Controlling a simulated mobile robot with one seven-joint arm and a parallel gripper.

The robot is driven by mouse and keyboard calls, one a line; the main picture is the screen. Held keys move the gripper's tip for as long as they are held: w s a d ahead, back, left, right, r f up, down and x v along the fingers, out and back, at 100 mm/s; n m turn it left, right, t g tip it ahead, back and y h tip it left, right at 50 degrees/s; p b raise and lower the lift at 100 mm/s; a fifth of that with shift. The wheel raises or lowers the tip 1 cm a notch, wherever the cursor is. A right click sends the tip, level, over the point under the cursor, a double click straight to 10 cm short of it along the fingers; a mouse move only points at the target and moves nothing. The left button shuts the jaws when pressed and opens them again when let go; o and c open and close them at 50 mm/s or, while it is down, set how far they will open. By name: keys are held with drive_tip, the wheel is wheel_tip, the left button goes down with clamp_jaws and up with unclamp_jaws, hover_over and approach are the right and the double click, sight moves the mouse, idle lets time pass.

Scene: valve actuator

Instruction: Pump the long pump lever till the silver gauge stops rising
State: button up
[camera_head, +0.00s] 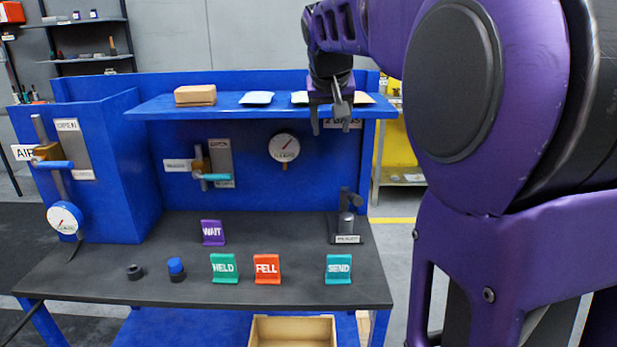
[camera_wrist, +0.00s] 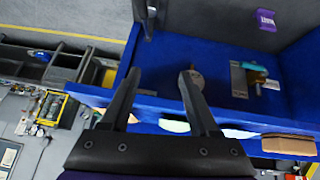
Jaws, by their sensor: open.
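A dark hand pump (camera_head: 347,222) with an upright lever stands at the right end of the bench top, a label at its foot. In the wrist view a dark upright part (camera_wrist: 146,15) shows at the top; I cannot tell how much of the lever it is. A round gauge (camera_head: 284,147) with a pale dial and a red needle is on the blue back panel; one finger partly hides it in the wrist view (camera_wrist: 193,77). My gripper (camera_head: 330,118) is open and empty, above the pump at the front of the shelf. Its two fingers (camera_wrist: 160,78) are apart.
A second gauge (camera_head: 64,217) is on the left cabinet, beneath a blue-handled valve (camera_head: 52,163). A teal-handled valve (camera_head: 210,176) is on the back panel. A blue shelf (camera_head: 230,107) overhangs the bench. Coloured signs, including SEND (camera_head: 339,268), stand on the bench top.

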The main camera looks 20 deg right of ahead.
sight(355, 195)
drive_tip(key=s+d+f+n+g, duration=0.1)
drive_tip(key=s+d+f+g, duration=0.2)
drive_tip(key=f, duration=0.3)
drive_tip(key=shift+h, duration=0.3)
drive_tip(key=x, duration=0.5)
drive_tip(key=b+x, duration=0.1)
drive_tip(key=x, duration=1)
drive_tip(key=shift+w+d+b, duration=0.2)
drive_tip(key=shift+w+b, duration=0.1)
drive_tip(key=shift+w, duration=0.05)
clamp_jaws()
